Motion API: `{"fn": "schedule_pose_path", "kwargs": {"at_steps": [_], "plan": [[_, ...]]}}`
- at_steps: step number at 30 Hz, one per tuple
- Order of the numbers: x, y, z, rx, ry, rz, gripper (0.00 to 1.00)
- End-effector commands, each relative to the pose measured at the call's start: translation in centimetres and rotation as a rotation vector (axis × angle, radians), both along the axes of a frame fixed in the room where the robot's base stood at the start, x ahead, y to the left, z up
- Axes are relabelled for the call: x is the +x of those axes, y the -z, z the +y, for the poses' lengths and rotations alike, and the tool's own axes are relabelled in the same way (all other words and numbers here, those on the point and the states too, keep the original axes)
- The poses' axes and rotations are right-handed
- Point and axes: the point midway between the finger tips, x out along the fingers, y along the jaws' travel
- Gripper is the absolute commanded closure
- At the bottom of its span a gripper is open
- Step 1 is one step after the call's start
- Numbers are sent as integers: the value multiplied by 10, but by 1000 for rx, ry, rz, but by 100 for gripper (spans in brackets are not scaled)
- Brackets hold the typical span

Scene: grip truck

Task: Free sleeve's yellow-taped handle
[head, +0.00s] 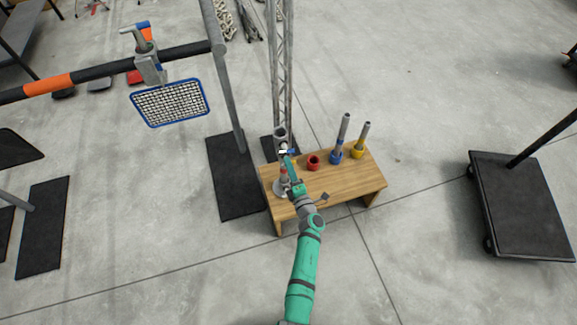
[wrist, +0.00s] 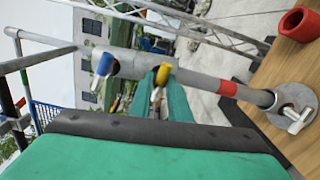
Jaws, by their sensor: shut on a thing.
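A grey post stands on a round base plate (head: 279,188) at the left end of the wooden bench. In the wrist view the post carries a red band (wrist: 228,88), and a wider grey sleeve (wrist: 128,63) is around it. The sleeve has a blue-taped handle (wrist: 104,65) and a yellow-taped handle (wrist: 162,75). My gripper (wrist: 158,95) is at the yellow-taped handle and shut on it; its fingertips are partly hidden by the gripper body. In the head view my gripper (head: 291,168) is beside the post, and the yellow tape cannot be made out.
The wooden bench (head: 340,187) also bears a red socket (head: 313,162) and blue (head: 336,157) and yellow (head: 357,152) sockets with grey tubes. A truss (head: 281,70) rises behind. A framed grid panel (head: 170,103) hangs at left. A black cart (head: 525,215) stands right.

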Motion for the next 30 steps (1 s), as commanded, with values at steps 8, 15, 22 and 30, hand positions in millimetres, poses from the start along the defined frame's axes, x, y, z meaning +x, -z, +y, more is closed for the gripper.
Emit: {"fn": "schedule_pose_path", "kwargs": {"at_steps": [8,15,22,30], "plan": [[0,0,-5,-91,6,-30,100],[0,0,-2,-113,2,-37,100],[0,0,2,-113,-4,-37,100],[0,0,3,-112,-5,-37,64]]}}
